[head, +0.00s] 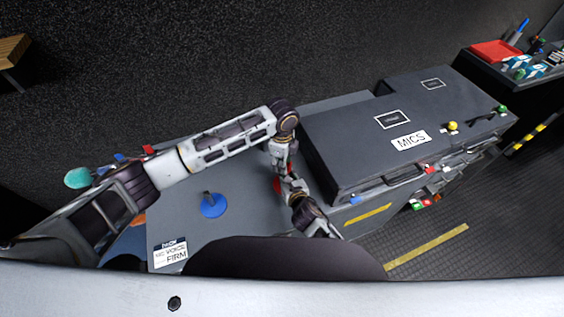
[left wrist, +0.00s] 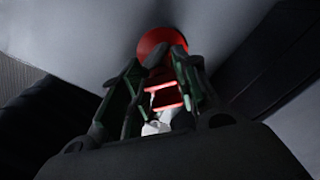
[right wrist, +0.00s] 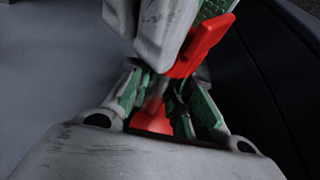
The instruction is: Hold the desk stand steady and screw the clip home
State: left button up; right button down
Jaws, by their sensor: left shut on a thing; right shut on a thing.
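The red desk stand (head: 278,185) is on the grey worktop, largely hidden by my arms in the head view. Its round red base (left wrist: 155,40) shows beyond my left fingertips in the left wrist view. My left gripper (left wrist: 160,62) is shut on the red clip (right wrist: 205,45), which also shows between its fingers in the left wrist view (left wrist: 165,95). My right gripper (right wrist: 165,85) is shut around the stand's thin post, with red (right wrist: 150,122) showing between its fingers. The joint between clip and post is hidden, so I cannot tell how far they are engaged.
A blue stand (head: 212,206) with an upright post is on the worktop to the left. A dark case labelled MICS (head: 350,150) rises to the right. A white printed card (head: 170,254) lies at the front left. Small coloured items (head: 425,200) hang along the case's front.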

pick_arm(q)
jog(key=m, duration=0.7)
jog(key=shift+w+d, duration=0.25)
jog(key=shift+w, duration=0.15)
jog(key=m, duration=0.6)
jog(key=shift+w+d, duration=0.15)
jog(key=shift+d, duration=0.25)
jog(key=m, duration=0.4)
jog(key=d+m, duration=0.1)
jog(key=m, duration=0.1)
jog(key=shift+m, duration=0.4)
jog(key=m, duration=0.3)
jog(key=d+m, duration=0.1)
jog(key=shift+s+r+m, duration=0.1)
jog(key=shift+s+m, duration=0.25)
jog(key=shift+m, duration=0.05)
jog(key=shift+s+a+m, duration=0.1)
jog(key=shift+m, duration=0.6)
jog(key=o, duration=0.9)
jog(key=shift+a, duration=0.15)
